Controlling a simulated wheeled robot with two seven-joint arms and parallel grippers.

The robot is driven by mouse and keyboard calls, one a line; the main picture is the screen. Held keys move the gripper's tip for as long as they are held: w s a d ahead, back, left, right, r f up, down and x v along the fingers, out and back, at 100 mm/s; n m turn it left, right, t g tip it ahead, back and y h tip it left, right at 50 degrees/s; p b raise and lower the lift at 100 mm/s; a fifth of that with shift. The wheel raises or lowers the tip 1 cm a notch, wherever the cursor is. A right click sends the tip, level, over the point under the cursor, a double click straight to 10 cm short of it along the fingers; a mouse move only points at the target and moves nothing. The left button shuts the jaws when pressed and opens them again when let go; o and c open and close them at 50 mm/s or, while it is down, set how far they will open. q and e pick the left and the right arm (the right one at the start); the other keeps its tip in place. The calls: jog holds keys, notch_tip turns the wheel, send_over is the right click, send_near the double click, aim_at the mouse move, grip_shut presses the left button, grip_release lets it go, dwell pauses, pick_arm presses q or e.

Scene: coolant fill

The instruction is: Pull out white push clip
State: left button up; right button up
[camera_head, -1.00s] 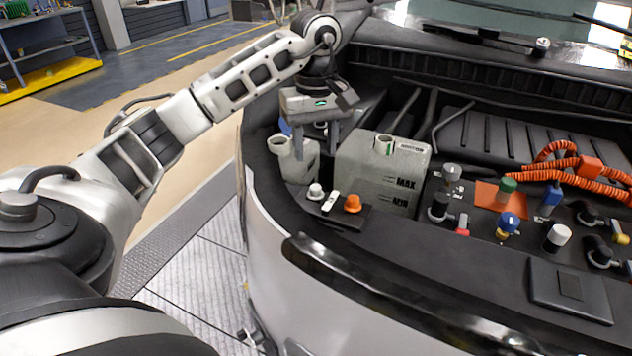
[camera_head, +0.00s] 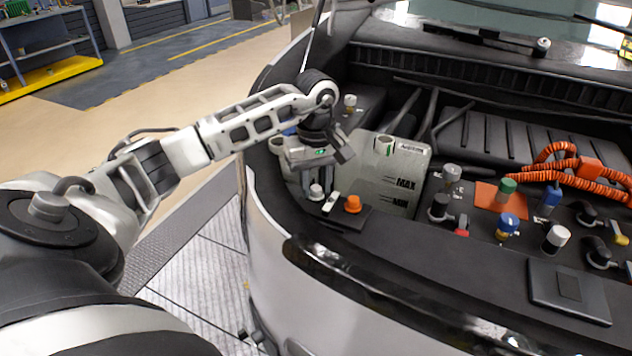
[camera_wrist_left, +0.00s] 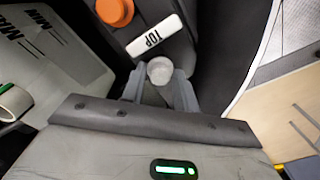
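The white push clip (camera_head: 316,192) is a small round white knob on the black front trim, at the left of the engine bay. My left gripper (camera_head: 318,188) points down over it. In the left wrist view the clip (camera_wrist_left: 160,70) sits between the two grey fingertips (camera_wrist_left: 160,82), which appear closed against its sides. The clip is still at its place in the trim; its stem is hidden. My right gripper is not in view.
Beside the clip are a white tag marked TOP (camera_wrist_left: 157,37) and an orange cap (camera_head: 352,203). A translucent coolant tank (camera_head: 395,180) stands just behind. Hoses and coloured caps fill the right.

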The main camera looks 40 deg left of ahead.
aim_at(316, 187)
pick_arm(q)
grip_shut()
jog(key=shift+c, duration=1.8)
grip_release()
jog(key=shift+r, duration=0.2)
jog(key=shift+r, duration=0.15)
jog(key=shift+r+p, duration=1.7)
jog(key=shift+r, duration=0.35)
